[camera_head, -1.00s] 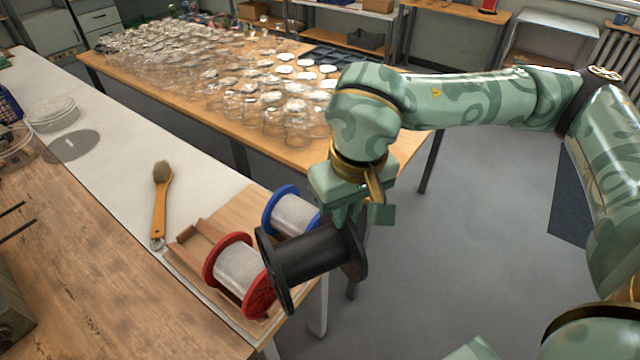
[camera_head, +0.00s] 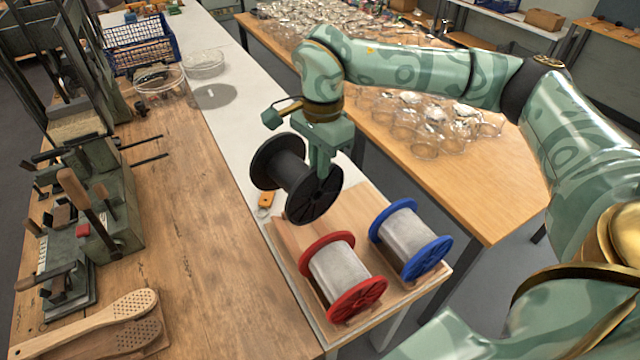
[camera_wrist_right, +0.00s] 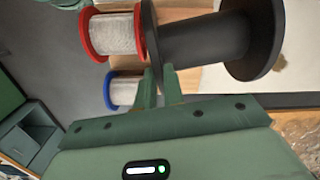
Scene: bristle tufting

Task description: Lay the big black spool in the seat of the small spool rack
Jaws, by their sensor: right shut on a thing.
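The big black spool (camera_head: 288,177) hangs in my right gripper (camera_head: 322,165), above the far left part of the small wooden spool rack (camera_head: 288,238). The gripper is shut on the rim of its right-hand flange. The spool's axis is roughly level. It also shows in the right wrist view (camera_wrist_right: 200,38), beside the fingers (camera_wrist_right: 162,80). A red-flanged spool (camera_head: 340,272) and a blue-flanged spool (camera_head: 408,240) lie on the rack. The black spool hides the rack's far end, so I cannot tell the seat there clearly. My left gripper is not in view.
The rack stands on a white table (camera_head: 240,130). A wooden bench (camera_head: 190,240) with a green tool (camera_head: 110,210) and a perforated paddle (camera_head: 110,318) lies left. Glass jars (camera_head: 425,125) crowd the table behind.

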